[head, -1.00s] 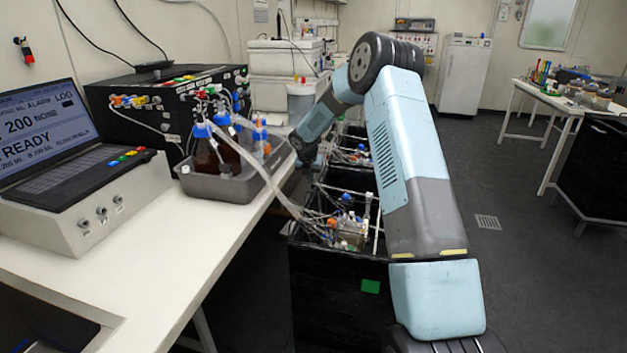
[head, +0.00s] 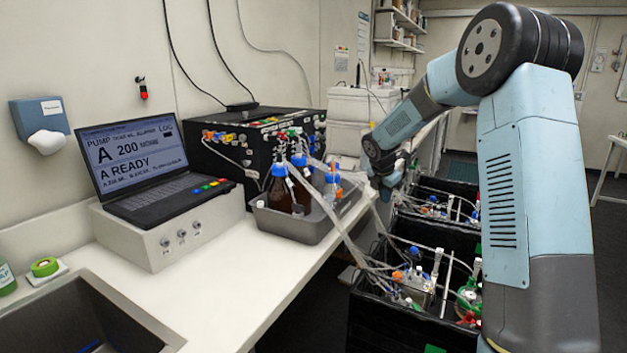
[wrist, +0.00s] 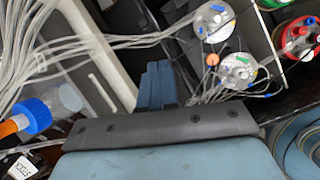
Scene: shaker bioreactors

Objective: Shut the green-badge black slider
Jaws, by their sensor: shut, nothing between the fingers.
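The black slider (head: 385,322) with a green badge (head: 434,349) stands out beside the white bench at the lower middle of the head view. It is open-topped, with small vessels (head: 418,284) and tubing inside. The arm hides part of its right side, and the frame cuts off its lower front. My gripper (head: 388,181) is beyond this slider, near the far end of the grey tray, partly hidden by tubing. In the wrist view, my blue fingers (wrist: 157,80) are together and empty, with vessels and clear tubes beneath. Contact with the slider cannot be told.
Another open black box (head: 440,190) stands behind the slider. Clear tubes (head: 352,235) run from the grey tray (head: 290,226) of bottles down into the slider.

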